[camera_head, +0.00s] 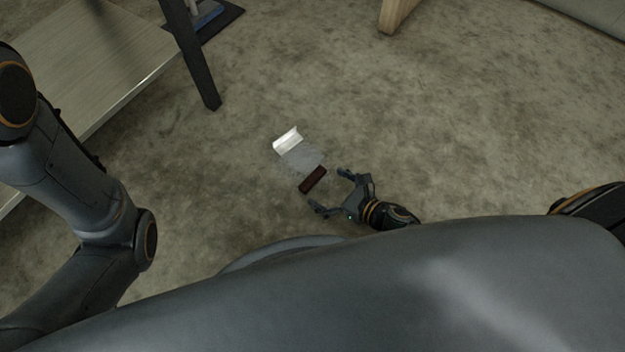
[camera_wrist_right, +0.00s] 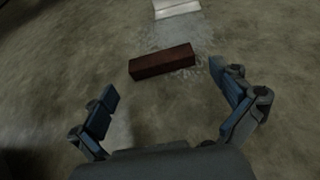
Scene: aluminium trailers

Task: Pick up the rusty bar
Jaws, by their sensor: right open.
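The rusty bar (camera_head: 313,179) is a short dark red-brown block lying on the floor in the head view, just left of my right gripper. My right gripper (camera_head: 331,192) is low near the floor, with its fingers spread open toward the bar. In the right wrist view the bar (camera_wrist_right: 162,62) lies ahead of the open fingertips (camera_wrist_right: 170,92), slightly tilted in the picture. Nothing is between the fingers. My left arm shows at the left of the head view, but its gripper is not visible.
A white angled piece (camera_head: 287,139) lies on the floor beyond the bar, with a pale grey patch (camera_head: 300,157) between them. A wooden table or shelf (camera_head: 85,55) with a dark leg (camera_head: 190,55) stands at upper left. A wooden leg (camera_head: 398,14) is at the top. The floor to the right is clear.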

